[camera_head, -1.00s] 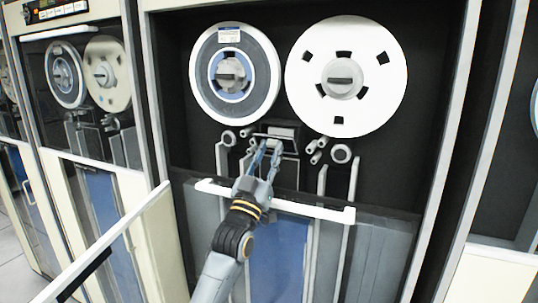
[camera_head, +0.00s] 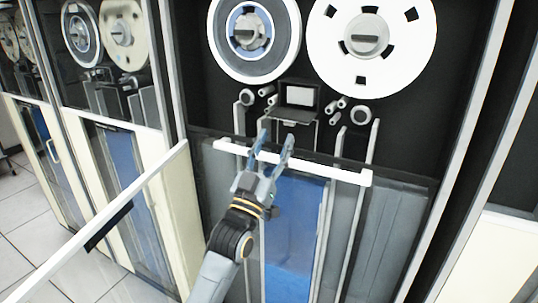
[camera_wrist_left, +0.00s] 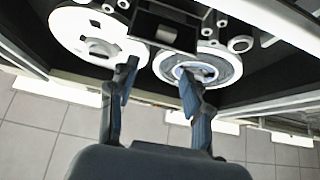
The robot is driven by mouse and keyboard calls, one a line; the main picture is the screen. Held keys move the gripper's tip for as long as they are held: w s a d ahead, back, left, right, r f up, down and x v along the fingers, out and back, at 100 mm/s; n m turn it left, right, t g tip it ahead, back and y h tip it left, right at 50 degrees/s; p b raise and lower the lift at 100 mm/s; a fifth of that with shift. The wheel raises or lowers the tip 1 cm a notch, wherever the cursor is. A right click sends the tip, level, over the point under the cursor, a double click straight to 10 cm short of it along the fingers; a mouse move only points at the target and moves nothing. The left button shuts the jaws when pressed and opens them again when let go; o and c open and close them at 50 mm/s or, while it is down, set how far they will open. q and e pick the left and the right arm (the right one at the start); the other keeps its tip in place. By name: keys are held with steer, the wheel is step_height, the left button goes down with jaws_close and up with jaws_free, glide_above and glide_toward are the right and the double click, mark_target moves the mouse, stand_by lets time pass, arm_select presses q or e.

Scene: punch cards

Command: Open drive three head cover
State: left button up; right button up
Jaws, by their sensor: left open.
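The head cover (camera_head: 296,117) of the tape drive in front of me is a small dark flap below the two reels. It sticks out under a framed pale panel (camera_head: 298,97), like an open lid. My left gripper (camera_head: 276,137) is open and empty, below and in front of the flap and apart from it. In the left wrist view the dark head unit (camera_wrist_left: 165,25) shows beyond the two spread fingers (camera_wrist_left: 156,72), with nothing between them. I cannot tell from the pictures which number this drive bears. My right gripper is not in view.
A blue-ringed reel (camera_head: 252,40) and a white reel (camera_head: 372,45) sit above the head unit. A white horizontal bar (camera_head: 320,169) crosses just behind my gripper. An open door edge (camera_head: 100,225) juts out at left. Neighbouring drives stand on both sides.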

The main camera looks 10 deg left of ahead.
arm_select(q)
steer(key=shift+v, duration=1.6)
steer(key=shift+f, duration=0.1)
